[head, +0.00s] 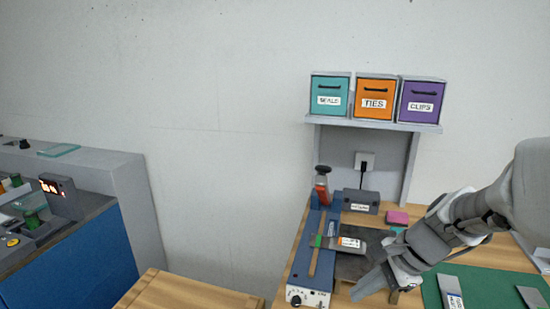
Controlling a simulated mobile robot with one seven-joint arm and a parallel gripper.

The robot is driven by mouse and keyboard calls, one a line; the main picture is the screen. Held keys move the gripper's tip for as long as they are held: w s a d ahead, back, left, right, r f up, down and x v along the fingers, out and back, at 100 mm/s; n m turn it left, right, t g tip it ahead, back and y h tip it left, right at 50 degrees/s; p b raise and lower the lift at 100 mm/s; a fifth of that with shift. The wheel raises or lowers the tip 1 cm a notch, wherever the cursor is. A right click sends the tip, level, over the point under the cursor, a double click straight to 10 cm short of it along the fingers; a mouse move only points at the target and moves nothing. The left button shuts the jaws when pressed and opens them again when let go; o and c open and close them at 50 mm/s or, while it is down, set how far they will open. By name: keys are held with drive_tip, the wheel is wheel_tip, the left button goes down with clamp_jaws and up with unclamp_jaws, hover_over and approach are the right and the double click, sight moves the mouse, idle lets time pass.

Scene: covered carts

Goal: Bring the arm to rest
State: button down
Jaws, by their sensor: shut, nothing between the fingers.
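My arm reaches in from the right edge of the head view, over the wooden workbench (285,277). My gripper (368,286) hangs at its end, pointing down and to the left above the front part of the bench. The gripper is shut, with nothing seen in it. It is close to a dark plate (350,266) on the bench; I cannot tell whether it touches anything. The arm hides part of the bench behind it.
A blue device (311,262) with a knob, a red-and-black bottle (321,186) and a labelled packet (349,244) are left of my gripper. A green mat (492,288) lies right. Teal (329,88), orange (374,90) and purple (419,93) bins stand on a shelf above.

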drive_tip(key=s+a+r+n+t+h, duration=0.1)
drive_tip(key=s+r+n+h, duration=0.1)
drive_tip(key=s+r+n, duration=0.2)
drive_tip(key=s+a+r+n+t+h, duration=0.1)
drive_tip(key=s+r+n, duration=0.3)
drive_tip(key=s+n, duration=0.4)
drive_tip(key=shift+a+n+h, duration=0.8)
drive_tip(key=shift+n+h, duration=0.1)
drive_tip(key=shift+n, duration=1.2)
